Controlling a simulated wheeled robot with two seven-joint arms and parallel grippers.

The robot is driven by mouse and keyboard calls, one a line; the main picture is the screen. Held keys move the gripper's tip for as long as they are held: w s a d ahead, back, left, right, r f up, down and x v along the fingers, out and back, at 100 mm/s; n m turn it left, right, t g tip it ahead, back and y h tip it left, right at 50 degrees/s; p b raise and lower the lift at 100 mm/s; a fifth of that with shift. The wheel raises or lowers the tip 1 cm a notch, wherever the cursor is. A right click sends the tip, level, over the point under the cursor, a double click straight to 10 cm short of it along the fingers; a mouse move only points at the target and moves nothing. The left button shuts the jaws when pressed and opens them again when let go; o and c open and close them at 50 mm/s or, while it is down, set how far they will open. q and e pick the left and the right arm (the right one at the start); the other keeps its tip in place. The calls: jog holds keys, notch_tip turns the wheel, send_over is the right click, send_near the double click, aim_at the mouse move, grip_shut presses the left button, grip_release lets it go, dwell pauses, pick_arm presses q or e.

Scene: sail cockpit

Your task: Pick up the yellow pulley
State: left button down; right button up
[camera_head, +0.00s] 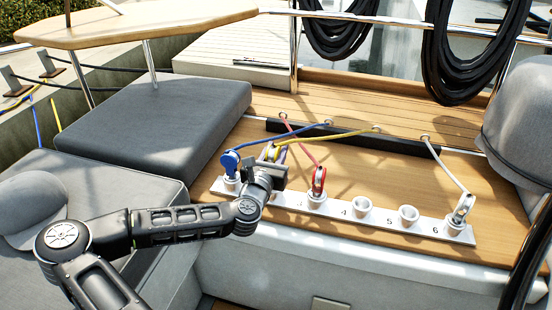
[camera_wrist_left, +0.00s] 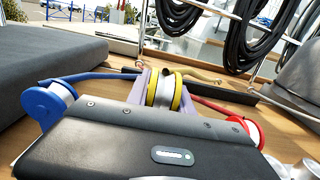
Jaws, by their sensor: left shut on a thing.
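The yellow pulley (camera_head: 271,152) is at the left part of the white numbered strip, between the blue pulley (camera_head: 230,160) and the red pulley (camera_head: 318,180). My left gripper (camera_head: 270,170) is shut on it. The gripper hides the pulley's lower part and the socket under it, so I cannot tell whether it still sits in the socket. In the left wrist view the yellow-rimmed pulley (camera_wrist_left: 165,90) stands upright between the pale gripper fingers, just beyond the dark gripper body. A yellow rope (camera_head: 330,135) runs from it to the back right. My right gripper is not in view.
The white strip (camera_head: 336,212) has empty sockets at 4 (camera_head: 362,206) and 5 (camera_head: 407,216). A white pulley (camera_head: 462,206) stands at 6. Blue, red and white ropes cross the wooden deck. Grey cushions (camera_head: 165,125) lie to the left; coiled black ropes (camera_head: 470,50) hang behind.

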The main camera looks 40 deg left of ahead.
pick_arm(q)
notch_tip(320, 180, up, 6)
jog(key=shift+f+p, duration=0.1)
jog(key=shift+p, duration=0.65)
